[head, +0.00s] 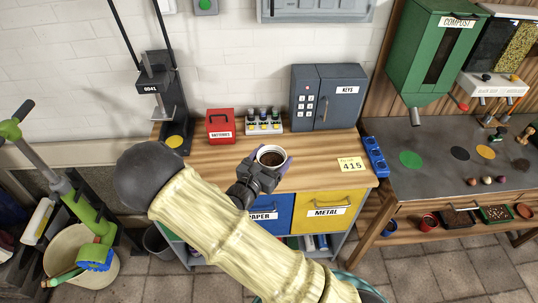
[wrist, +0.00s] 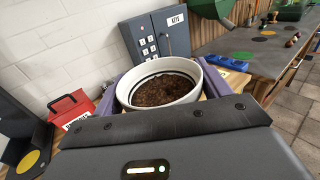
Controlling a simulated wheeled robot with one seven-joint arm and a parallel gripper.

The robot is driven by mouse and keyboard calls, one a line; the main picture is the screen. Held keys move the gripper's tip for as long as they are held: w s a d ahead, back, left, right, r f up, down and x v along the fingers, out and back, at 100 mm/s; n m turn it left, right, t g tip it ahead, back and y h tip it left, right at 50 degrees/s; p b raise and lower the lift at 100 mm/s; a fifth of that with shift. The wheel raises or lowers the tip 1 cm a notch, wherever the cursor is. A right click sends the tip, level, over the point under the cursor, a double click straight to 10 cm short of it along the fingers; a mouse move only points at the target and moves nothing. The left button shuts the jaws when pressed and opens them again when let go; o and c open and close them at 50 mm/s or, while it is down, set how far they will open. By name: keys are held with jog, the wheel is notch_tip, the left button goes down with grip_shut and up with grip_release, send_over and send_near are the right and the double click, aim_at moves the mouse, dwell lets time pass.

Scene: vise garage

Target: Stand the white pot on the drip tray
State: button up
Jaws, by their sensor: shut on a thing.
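The white pot (head: 271,148) is full of dark soil and upright. My gripper (head: 270,163) is shut on it and holds it over the front part of the wooden cabinet top. In the wrist view the pot (wrist: 158,63) sits between the two purple finger pads (wrist: 160,92). I cannot tell for sure which thing is the drip tray; a round terracotta dish (head: 524,210) lies at the far right on the lower shelf of the potting bench.
The grey bench (head: 435,178) at right has coloured discs, several small balls and a green compost bin (head: 431,60) above.

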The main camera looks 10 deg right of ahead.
jog(key=s+d+f+n+t+y+b, duration=0.1)
jog(key=d+f+n+y+b, duration=0.1)
jog(key=f, duration=0.8)
jog(key=s+d+f+n+t+y+b, duration=0.1)
jog(key=d+f+n+y+b, duration=0.2)
jog(key=f, duration=0.7)
jog(key=s+d+f+n+t+y+b, duration=0.1)
jog(key=f+y+b, duration=0.4)
jog(key=f, duration=0.5)
jog(key=shift+d+n+t+y, duration=0.35)
jog(key=shift+d+n, duration=0.35)
jog(key=shift+d, duration=0.55)
